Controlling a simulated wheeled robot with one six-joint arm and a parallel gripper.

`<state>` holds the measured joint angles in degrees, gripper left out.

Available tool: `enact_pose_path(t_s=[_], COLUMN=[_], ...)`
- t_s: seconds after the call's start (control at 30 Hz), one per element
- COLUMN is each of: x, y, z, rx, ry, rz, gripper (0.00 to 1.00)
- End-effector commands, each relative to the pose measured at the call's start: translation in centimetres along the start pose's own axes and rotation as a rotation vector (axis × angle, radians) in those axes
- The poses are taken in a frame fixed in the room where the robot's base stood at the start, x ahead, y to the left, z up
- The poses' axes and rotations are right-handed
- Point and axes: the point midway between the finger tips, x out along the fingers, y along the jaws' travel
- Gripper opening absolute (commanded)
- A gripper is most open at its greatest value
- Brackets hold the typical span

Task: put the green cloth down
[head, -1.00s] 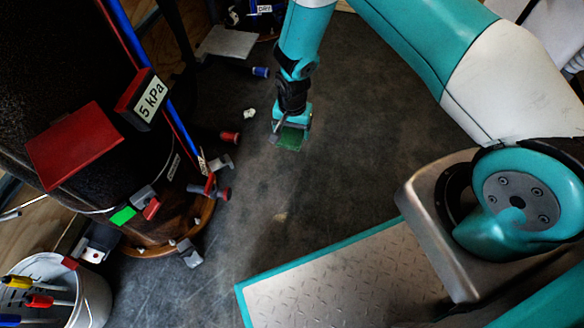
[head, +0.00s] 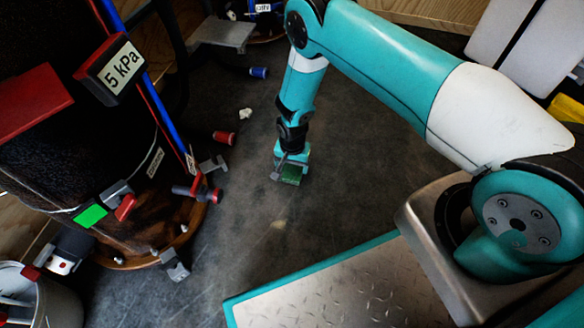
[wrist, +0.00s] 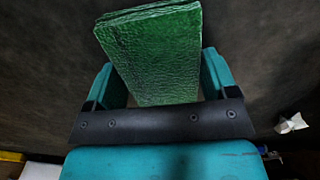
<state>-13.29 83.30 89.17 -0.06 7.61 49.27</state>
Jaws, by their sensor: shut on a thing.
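The green cloth (wrist: 155,55) is a flat, folded, wrinkled pad. My gripper (wrist: 160,85) is shut on it, with one teal finger at each side and the cloth reaching out beyond the fingertips. In the head view the cloth (head: 291,174) shows small at the lower end of my gripper (head: 290,165), close over the dark floor. I cannot tell whether it touches the floor.
A dark vessel with a "5 kPa" tag (head: 123,67) stands at the left. A red cylinder (head: 223,137), a blue cylinder (head: 259,72) and a white scrap (head: 245,113) lie on the floor. A bucket (head: 58,300) stands lower left.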

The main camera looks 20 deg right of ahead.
Motion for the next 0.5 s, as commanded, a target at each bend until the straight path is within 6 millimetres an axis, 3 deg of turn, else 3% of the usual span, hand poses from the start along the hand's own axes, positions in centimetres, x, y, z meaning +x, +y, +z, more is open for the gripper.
enact_pose_path(t_s=[0.37,0.4,0.5], x=[0.59,0.54,0.48], y=[-0.07,-0.08,-0.07], z=[-0.06,-0.07,-0.07], rx=[0.000,0.000,0.000], ry=[0.001,0.002,0.001], rz=[-0.002,-0.002,-0.002], gripper=[0.60,0.84,1.00])
